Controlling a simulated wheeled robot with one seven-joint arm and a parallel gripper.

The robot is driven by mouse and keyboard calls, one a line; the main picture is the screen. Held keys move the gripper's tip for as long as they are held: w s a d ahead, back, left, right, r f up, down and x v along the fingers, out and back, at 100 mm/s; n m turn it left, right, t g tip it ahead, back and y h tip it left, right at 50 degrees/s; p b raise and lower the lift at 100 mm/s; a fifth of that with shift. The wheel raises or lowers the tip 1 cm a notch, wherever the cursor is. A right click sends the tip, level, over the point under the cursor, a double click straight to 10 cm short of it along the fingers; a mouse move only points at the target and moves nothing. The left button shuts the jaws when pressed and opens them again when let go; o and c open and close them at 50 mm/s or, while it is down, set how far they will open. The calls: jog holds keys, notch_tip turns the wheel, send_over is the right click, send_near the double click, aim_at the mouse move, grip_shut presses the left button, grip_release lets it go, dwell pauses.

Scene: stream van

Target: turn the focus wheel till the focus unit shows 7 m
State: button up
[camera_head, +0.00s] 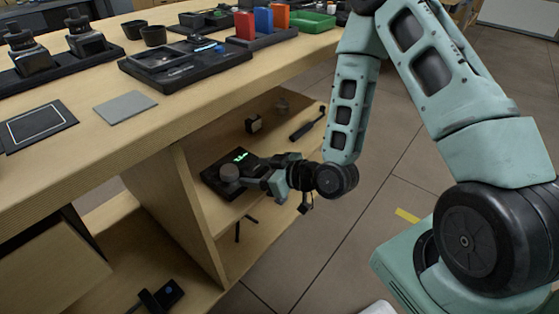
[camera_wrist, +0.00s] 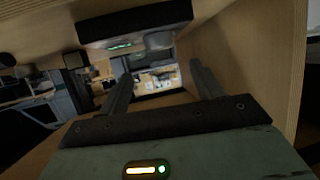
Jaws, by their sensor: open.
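The focus unit (camera_head: 212,178) is a dark box on the shelf under the bench, with a lit green display (camera_head: 240,156). Its digits are too small to read. The round grey focus wheel (camera_head: 229,173) sits on the unit's near side. My gripper (camera_head: 246,179) is open, close to the right of the wheel; I cannot tell whether it touches. In the wrist view the focus unit (camera_wrist: 130,24) is at the top with the grey wheel (camera_wrist: 158,41) below its edge. The wheel lies beyond my two spread fingers (camera_wrist: 160,70), with nothing seen between them.
The shelf's upright side panel (camera_head: 183,208) stands left of the unit, and the bench top (camera_head: 125,135) overhangs it. A small dark box (camera_head: 253,124) and a dark rod-like item (camera_head: 307,124) lie farther back on the shelf. Open floor (camera_head: 350,240) is at the right.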

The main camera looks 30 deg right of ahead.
jog(key=p+v, duration=0.6)
jog(key=p, duration=0.1)
jog(key=shift+s+p, duration=0.25)
jog(key=shift+p, duration=0.15)
jog(key=s+a+r+n+g+h, duration=0.2)
jog(key=a+r+n+g+h, duration=0.1)
jog(key=a+r+g, duration=0.5)
jog(key=s+r+m+g+h, duration=0.2)
jog(key=s+r+g+h, duration=0.15)
jog(key=s+r, duration=1.2)
notch_tip(320, 180, up, 15)
jog(key=s+p, duration=0.1)
jog(key=p, duration=1.5)
jog(key=shift+s+a+f, duration=0.15)
jog(key=shift+s+a, duration=0.15)
jog(key=shift+a, duration=0.15)
